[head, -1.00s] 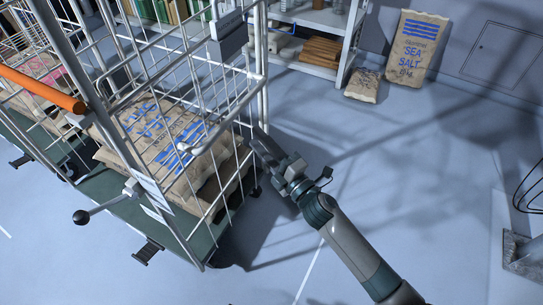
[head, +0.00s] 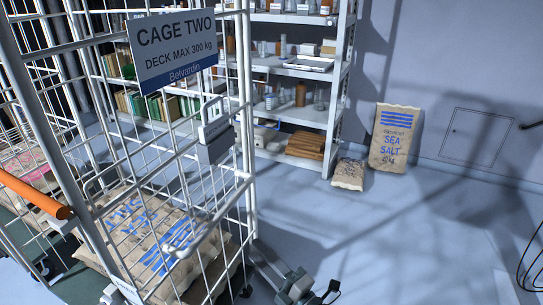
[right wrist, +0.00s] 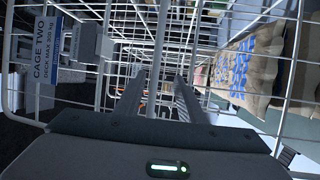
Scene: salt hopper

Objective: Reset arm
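My right gripper (head: 262,254) is low in the head view, beside the near right corner post of the wire cage (head: 250,130). In the right wrist view its two fingers (right wrist: 158,92) stand apart, so it is open. A white upright bar of the cage shows between the fingers in that view; I cannot tell whether they touch it. Most of my right arm is below the head view's edge. My left gripper is in neither view.
Printed sacks (head: 165,248) lie inside the cage, which bears a "CAGE TWO" sign (head: 172,45). A stocked shelf unit (head: 300,112) stands behind. A large sea salt sack (head: 396,137) leans on the wall beside a small sack (head: 348,174).

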